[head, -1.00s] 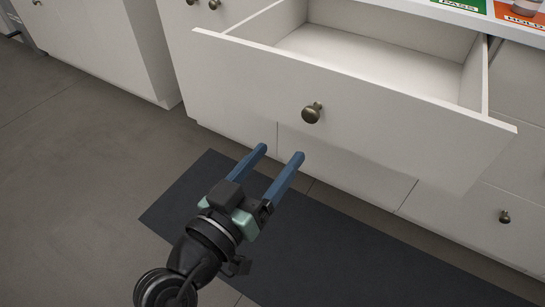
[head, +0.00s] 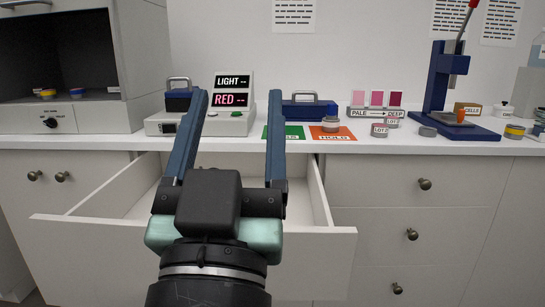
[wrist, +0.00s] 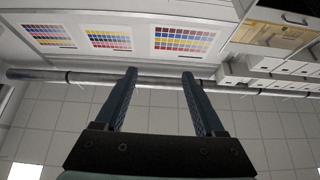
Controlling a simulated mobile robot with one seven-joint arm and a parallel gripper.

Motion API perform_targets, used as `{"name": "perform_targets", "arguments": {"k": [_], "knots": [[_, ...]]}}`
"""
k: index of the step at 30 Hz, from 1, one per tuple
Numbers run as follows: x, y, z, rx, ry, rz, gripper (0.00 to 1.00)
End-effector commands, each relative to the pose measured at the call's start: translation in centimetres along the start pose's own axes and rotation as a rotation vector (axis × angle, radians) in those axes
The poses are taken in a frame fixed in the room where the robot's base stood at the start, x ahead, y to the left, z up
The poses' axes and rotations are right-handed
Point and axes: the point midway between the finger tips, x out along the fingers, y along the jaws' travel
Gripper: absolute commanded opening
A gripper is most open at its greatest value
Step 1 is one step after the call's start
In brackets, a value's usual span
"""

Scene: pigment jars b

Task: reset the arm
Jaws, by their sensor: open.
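My gripper (head: 236,140) is raised in front of the counter in the head view, its two blue fingers apart and pointing up. Nothing is between the fingers. In the wrist view my gripper (wrist: 160,100) is also open and empty, facing colour charts (wrist: 185,38) and a pipe high up. The open drawer (head: 200,240) is behind and below my gripper, pulled out from the white cabinet. The part of its inside that shows is empty; my wrist hides the middle of its front and its knob.
A dark open booth (head: 60,65) stands at left.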

Motion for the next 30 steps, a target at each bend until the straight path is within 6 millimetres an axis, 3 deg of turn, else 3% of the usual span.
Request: {"name": "perform_targets", "arguments": {"k": [1,5,6,14,30], "knots": [[0.4,1.4,-3.4,0.003,0.082,0.004,0.71],[-0.1,4.0,-10.7,-0.002,0.264,-0.008,0.71],[1.2,3.6,-12.0,0.0,0.254,-0.015,0.71],[5.2,3.4,-17.7,0.003,0.243,-0.016,0.71],[14.2,3.2,-31.5,0.005,0.24,-0.018,0.71]]}}
